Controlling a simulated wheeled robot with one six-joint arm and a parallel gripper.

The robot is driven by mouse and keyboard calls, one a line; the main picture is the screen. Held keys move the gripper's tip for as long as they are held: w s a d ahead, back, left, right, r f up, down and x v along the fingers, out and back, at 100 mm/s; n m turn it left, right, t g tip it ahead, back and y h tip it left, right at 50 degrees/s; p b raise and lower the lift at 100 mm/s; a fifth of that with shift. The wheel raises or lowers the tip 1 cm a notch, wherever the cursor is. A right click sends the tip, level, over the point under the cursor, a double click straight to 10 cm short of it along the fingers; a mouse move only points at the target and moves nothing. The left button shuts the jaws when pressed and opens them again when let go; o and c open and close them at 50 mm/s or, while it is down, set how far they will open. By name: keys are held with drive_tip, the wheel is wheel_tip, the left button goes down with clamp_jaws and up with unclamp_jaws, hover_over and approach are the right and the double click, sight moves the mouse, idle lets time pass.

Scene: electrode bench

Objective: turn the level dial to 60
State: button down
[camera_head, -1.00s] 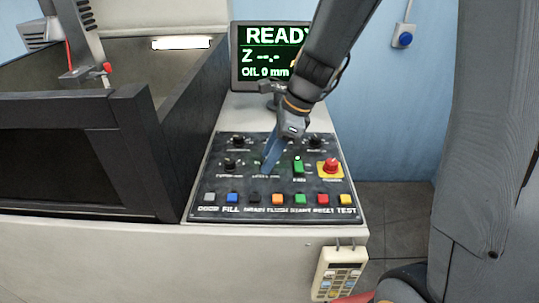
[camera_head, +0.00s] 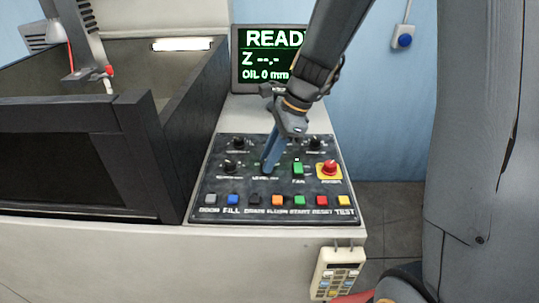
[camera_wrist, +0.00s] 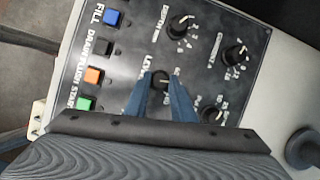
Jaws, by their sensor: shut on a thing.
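The level dial (camera_wrist: 160,81) is a small black knob with a pale pointer mark, on the dark control panel. In the wrist view my gripper (camera_wrist: 160,86) has its two blue fingers on either side of the knob, shut on it. The label beside it is partly covered by a finger, and the scale is too hidden to read. In the head view my gripper (camera_head: 268,167) reaches down to the panel just above the "LEVEL" label, and its fingers hide the dial.
Other dials are close by, including a lower-left one (camera_head: 229,167) and an upper-right one (camera_head: 315,143). The green switch (camera_head: 297,168) and red stop button (camera_head: 330,168) lie to the right. Coloured buttons line the front. A dark-walled tank (camera_head: 140,110) stands left; the READY screen (camera_head: 262,40) is behind.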

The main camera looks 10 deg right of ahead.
drive_tip(key=n+g+p, duration=0.1)
drive_tip(key=n, duration=0.2)
drive_tip(key=shift+w+p, duration=0.1)
drive_tip(key=shift+p, duration=0.25)
drive_tip(key=shift+w+n+g+h+p, duration=0.1)
drive_tip(key=shift+n+g+h+p, duration=0.45)
drive_tip(key=shift+n, duration=1.35)
drive_tip(key=shift+g+y, duration=0.25)
drive_tip(key=c, duration=1.5)
unclamp_jaws()
drive_tip(key=shift+c, duration=0.2)
drive_tip(key=b+v, duration=0.1)
drive_tip(key=v, duration=0.6)
drive_tip(key=shift+r+b, duration=0.3)
drive_tip(key=shift+r, duration=0.1)
